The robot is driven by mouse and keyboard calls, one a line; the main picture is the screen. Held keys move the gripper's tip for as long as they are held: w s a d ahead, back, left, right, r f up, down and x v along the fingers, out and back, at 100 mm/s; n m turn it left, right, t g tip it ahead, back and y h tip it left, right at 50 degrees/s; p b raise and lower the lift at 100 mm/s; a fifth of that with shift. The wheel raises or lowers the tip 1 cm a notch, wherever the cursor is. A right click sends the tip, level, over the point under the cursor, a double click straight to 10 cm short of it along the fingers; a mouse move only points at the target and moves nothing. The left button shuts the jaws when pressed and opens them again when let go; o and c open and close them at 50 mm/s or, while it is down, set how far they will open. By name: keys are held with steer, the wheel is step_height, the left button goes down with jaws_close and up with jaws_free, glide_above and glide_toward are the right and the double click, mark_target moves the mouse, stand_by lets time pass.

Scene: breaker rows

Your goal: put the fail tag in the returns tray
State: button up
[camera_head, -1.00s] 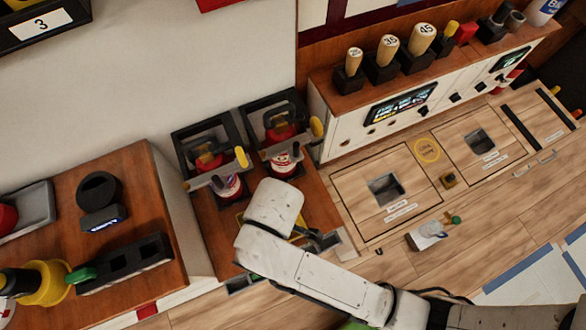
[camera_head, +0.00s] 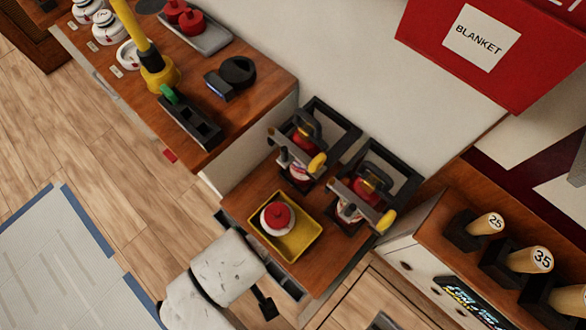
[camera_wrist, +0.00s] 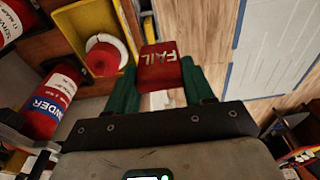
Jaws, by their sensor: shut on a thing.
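In the wrist view my gripper (camera_wrist: 160,82) is shut on the red fail tag (camera_wrist: 161,66), with its white FAIL lettering facing the camera. A yellow tray (camera_wrist: 128,75) lies just left of and beyond the tag, which looks apart from it. In the head view the yellow tray (camera_head: 312,232) sits on a low wooden shelf and holds a white, red-topped round thing (camera_head: 278,216). I see no label marking it as the returns tray. My pale arm shows below it, and the tag is hidden there.
Two black clamp frames (camera_head: 305,140) (camera_head: 372,187) with red-topped items stand behind the yellow tray. A grey tray (camera_head: 214,42) with red items lies on the higher left counter. A panel with numbered handles (camera_head: 530,260) stands at right. Floor at left is open.

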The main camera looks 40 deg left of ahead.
steer(key=w+d+f, duration=0.2)
steer(key=w+f, duration=0.2)
steer(key=w+d+f, duration=0.1)
steer(key=w+f, duration=0.3)
steer(key=w+d+f, duration=0.2)
steer(key=w+f, duration=0.2)
steer(key=shift+w+d, duration=0.3)
steer(key=shift+f, duration=0.5)
steer(key=shift+f, duration=0.15)
steer(key=o, duration=1)
